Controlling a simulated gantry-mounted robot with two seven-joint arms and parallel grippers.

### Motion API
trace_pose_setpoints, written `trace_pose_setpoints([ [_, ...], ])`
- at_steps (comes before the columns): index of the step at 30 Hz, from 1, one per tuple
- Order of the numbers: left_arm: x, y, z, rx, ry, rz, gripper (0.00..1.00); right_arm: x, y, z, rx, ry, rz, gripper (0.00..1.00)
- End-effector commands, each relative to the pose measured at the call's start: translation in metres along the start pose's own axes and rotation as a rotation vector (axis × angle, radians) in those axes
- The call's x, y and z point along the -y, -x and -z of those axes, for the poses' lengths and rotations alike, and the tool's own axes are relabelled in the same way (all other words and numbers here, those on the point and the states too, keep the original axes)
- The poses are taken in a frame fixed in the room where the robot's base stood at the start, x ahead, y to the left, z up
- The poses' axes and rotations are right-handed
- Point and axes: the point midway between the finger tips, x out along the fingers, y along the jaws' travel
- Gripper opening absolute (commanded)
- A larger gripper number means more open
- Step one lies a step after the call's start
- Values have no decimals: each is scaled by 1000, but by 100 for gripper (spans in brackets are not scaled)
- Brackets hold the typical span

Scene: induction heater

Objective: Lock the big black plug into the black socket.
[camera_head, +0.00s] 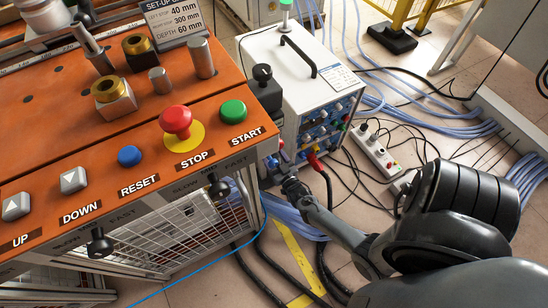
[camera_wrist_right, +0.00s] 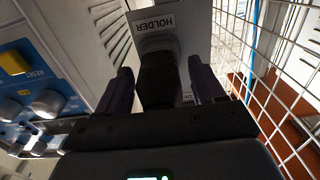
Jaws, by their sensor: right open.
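The big black plug (camera_wrist_right: 158,72) stands between the two fingers of my right gripper (camera_wrist_right: 161,76) in the right wrist view. Its far end is at a grey plate marked HOLDER (camera_wrist_right: 190,28). The fingers are open, one on each side of the plug. I cannot tell whether either touches it. In the head view my right gripper (camera_head: 287,168) is low between the orange bench and the white heater unit, partly hidden, and the plug cannot be made out there. I cannot clearly identify the black socket. My left gripper is not in view.
The white heater unit (camera_head: 300,75) has a blue control panel (camera_head: 322,122) with a red connector (camera_head: 317,163) low down. The orange bench (camera_head: 60,125) with buttons is close on the left. Wire mesh (camera_wrist_right: 275,85) runs close along the right in the wrist view. Cables cover the floor.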

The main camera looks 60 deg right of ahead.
Motion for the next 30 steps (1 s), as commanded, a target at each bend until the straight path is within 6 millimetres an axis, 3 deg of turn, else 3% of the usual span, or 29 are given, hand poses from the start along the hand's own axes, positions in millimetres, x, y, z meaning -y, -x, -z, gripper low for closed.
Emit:
trace_pose_setpoints([
  [20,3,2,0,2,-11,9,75,0,0,0,0,0,0,68],
  [30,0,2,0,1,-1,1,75,0,0,0,0,0,0,16],
])
